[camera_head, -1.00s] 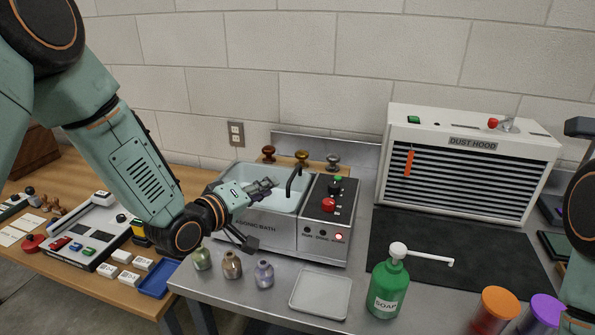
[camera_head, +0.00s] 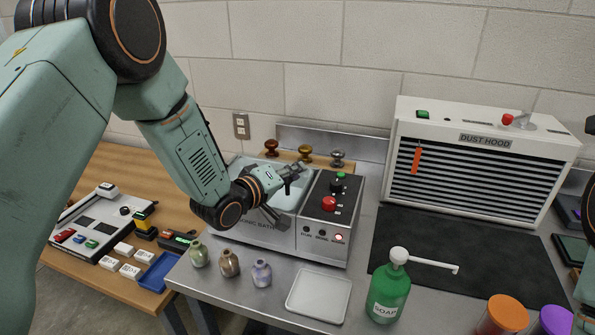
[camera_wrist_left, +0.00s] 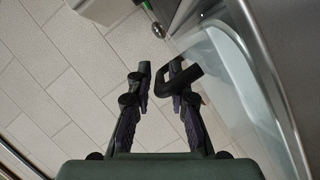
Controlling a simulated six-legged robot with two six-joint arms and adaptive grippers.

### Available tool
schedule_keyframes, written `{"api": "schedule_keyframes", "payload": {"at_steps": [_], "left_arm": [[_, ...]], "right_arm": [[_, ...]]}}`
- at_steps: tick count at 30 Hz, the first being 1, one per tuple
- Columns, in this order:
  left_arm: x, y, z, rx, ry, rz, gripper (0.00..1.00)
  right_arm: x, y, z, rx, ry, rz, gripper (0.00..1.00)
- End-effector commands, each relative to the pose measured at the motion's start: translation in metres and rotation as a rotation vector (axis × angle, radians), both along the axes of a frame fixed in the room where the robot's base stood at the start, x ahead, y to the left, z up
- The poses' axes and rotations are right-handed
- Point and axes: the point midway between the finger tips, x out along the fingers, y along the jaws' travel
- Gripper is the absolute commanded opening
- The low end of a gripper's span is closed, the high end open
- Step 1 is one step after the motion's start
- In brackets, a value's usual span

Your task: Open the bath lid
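The sonic bath (camera_head: 312,236) is a grey metal box on the steel bench. Its pale, see-through lid (camera_head: 243,172) lies down over the basin, partly hidden by my arm. The lid's black bar handle (camera_head: 288,186) stands up near the right side; it also shows in the left wrist view (camera_wrist_left: 187,82). My left gripper (camera_head: 286,195) is open at the handle, with one finger on either side of it. In the left wrist view the handle lies close to the right finger of the gripper (camera_wrist_left: 160,82); I cannot tell whether they touch. My right gripper is out of view.
Knobs and a red button (camera_head: 329,203) sit on the bath's panel right of the lid. Several small bottles (camera_head: 229,262) stand in front, beside a white tray (camera_head: 319,295) and a green soap bottle (camera_head: 388,292). The dust hood (camera_head: 484,165) stands right. Stoppers (camera_head: 305,152) stand behind.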

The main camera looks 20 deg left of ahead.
Motion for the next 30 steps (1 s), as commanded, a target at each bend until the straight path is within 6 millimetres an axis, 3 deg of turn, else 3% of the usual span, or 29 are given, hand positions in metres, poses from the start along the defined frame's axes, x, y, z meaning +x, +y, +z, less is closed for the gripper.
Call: {"api": "schedule_keyframes", "payload": {"at_steps": [6,14,21,30], "left_arm": [[0.014,-0.006,-0.003,-0.001,0.000,0.000,0.20],[0.016,-0.006,-0.003,-0.001,0.000,0.000,0.20],[0.016,-0.006,-0.003,-0.001,0.000,0.000,0.00],[0.015,-0.005,-0.004,-0.002,0.003,0.002,0.00]], "right_arm": [[0.000,0.000,0.001,0.000,0.000,0.000,0.40],[0.000,0.000,0.001,0.000,0.000,0.000,0.40],[0.000,0.000,0.001,0.000,0.000,0.000,0.40],[0.000,0.000,0.001,0.000,0.000,0.000,0.40]]}}
